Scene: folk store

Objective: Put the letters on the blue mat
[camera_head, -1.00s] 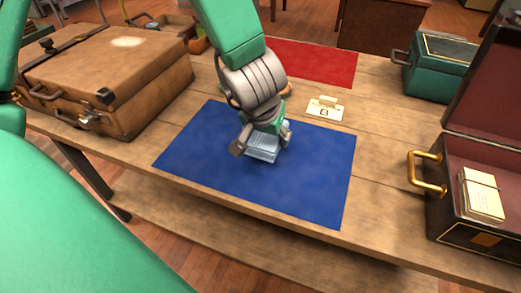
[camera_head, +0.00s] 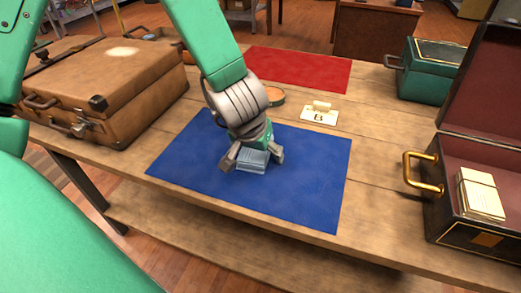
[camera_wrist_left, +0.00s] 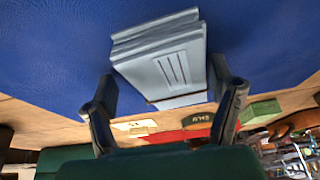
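The blue mat (camera_head: 310,190) lies flat on the wooden table. A pale blue-grey bundle of letters (camera_head: 252,160) is at the mat's middle, and it also shows in the left wrist view (camera_wrist_left: 165,65). It appears to rest on the mat, slightly turned. My left gripper (camera_head: 253,160) is low over the mat, its fingers apart on either side of the bundle; a gap shows at the left finger in the left wrist view (camera_wrist_left: 162,85). A cream bundle of letters (camera_head: 481,195) is in the open dark case (camera_head: 440,215) at right. My right gripper is not in view.
A closed brown suitcase (camera_head: 110,85) stands at left. A red mat (camera_head: 300,68) lies behind, with a card marked B (camera_head: 319,116) and a small round item (camera_head: 277,97) nearer. A green box (camera_head: 430,68) stands at back right. The blue mat's right part is clear.

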